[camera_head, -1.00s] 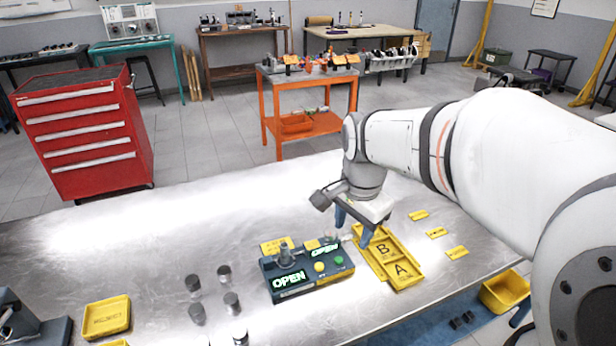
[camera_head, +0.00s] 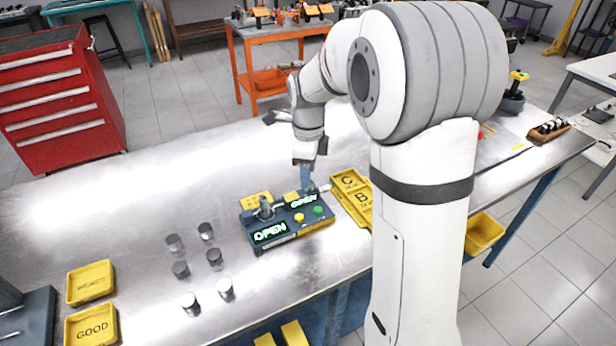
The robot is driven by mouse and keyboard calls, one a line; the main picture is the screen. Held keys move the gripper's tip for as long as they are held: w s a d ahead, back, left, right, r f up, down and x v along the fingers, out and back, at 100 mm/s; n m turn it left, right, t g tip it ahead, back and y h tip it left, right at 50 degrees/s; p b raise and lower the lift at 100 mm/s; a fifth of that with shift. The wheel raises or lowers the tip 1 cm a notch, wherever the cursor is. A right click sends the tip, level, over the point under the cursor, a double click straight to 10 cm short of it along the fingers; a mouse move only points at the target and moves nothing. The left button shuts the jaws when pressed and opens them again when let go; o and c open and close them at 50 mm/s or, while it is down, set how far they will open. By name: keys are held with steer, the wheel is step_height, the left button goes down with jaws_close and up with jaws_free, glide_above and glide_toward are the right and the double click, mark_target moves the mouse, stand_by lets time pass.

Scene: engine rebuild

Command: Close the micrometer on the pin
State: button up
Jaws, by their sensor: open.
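The dark gauge unit (camera_head: 290,222) stands on the metal bench with two green displays that read OPEN, a yellow button (camera_head: 299,217) and a green button (camera_head: 318,210).
Several metal cylinders (camera_head: 181,270) stand on the bench left of the unit. Yellow trays (camera_head: 90,282), one marked GOOD (camera_head: 92,327), lie at the left. A yellow tray marked B and C (camera_head: 345,203) lies right of the unit, partly hidden by my arm.

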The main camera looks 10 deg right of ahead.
steer(key=shift+f, duration=1.3)
steer(key=c, duration=1)
